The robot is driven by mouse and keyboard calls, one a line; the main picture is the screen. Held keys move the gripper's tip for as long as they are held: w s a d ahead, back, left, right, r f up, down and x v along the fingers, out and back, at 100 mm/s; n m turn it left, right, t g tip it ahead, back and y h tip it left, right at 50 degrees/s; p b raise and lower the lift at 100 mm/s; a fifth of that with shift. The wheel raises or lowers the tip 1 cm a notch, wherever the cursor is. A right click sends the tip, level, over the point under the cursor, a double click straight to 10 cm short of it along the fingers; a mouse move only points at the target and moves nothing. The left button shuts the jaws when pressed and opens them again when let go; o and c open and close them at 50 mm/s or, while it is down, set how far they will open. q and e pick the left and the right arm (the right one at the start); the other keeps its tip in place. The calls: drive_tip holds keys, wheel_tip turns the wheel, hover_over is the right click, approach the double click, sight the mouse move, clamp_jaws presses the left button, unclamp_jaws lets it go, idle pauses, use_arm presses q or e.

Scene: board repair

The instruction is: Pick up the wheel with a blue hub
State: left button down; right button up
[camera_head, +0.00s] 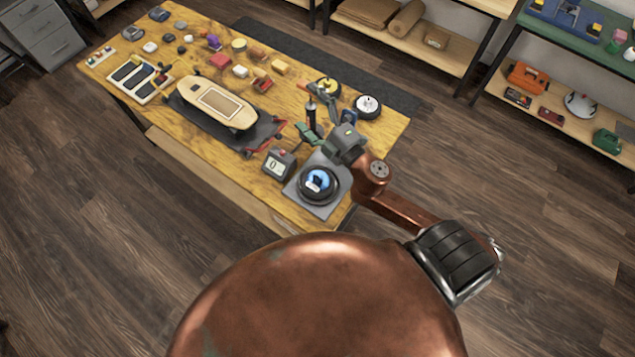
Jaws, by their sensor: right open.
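A dark round wheel-like thing with a bright blue centre (319,181), which looks like the wheel with a blue hub, lies on a grey square plate (331,207) at the near right end of the table. My right gripper (304,108) is just beyond it, with its fingers spread and pointing toward the table's far side. A dark upright tool (311,118) shows between the fingers; I cannot tell whether they touch it. A small dark blue thing (349,117) is partly hidden behind the gripper. My left gripper is out of view.
A wheel with a yellow hub (328,86) and one with a white hub (367,106) lie beyond my gripper. A small display box (279,163) stands left of the plate. A skateboard deck (218,101) and several small parts cover the table's left and middle.

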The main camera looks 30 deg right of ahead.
drive_tip(key=s+a+r+n+g+y, duration=0.25)
drive_tip(key=a+n+g+y, duration=0.25)
drive_tip(key=a+n+y, duration=0.65)
drive_tip(key=s+a+f+n+g, duration=0.3)
drive_tip(key=a+f+n+g, duration=0.15)
drive_tip(key=n, duration=0.25)
drive_tip(key=n+g+h, duration=0.6)
drive_tip(key=n+h, duration=0.3)
drive_tip(key=h, duration=0.2)
hover_over(320, 178)
drive_tip(key=s, duration=0.1)
wheel_tip(320, 178, down, 19)
drive_tip(key=shift+s+d+f, duration=0.1)
drive_tip(key=shift+s, duration=0.05)
drive_tip(key=shift+w+d+f+h, duration=0.1)
drive_tip(key=shift+w+f+h, duration=0.05)
drive_tip(key=shift+f, duration=0.45)
drive_tip(key=shift+w+d+f+h, duration=0.1)
drive_tip(key=shift+w+f, duration=0.05)
drive_tip(key=shift+f, duration=0.45)
drive_tip(key=shift+s+x, duration=0.2)
drive_tip(key=shift+x, duration=2.5)
drive_tip(key=shift+d+f, duration=0.1)
drive_tip(key=shift+d, duration=0.05)
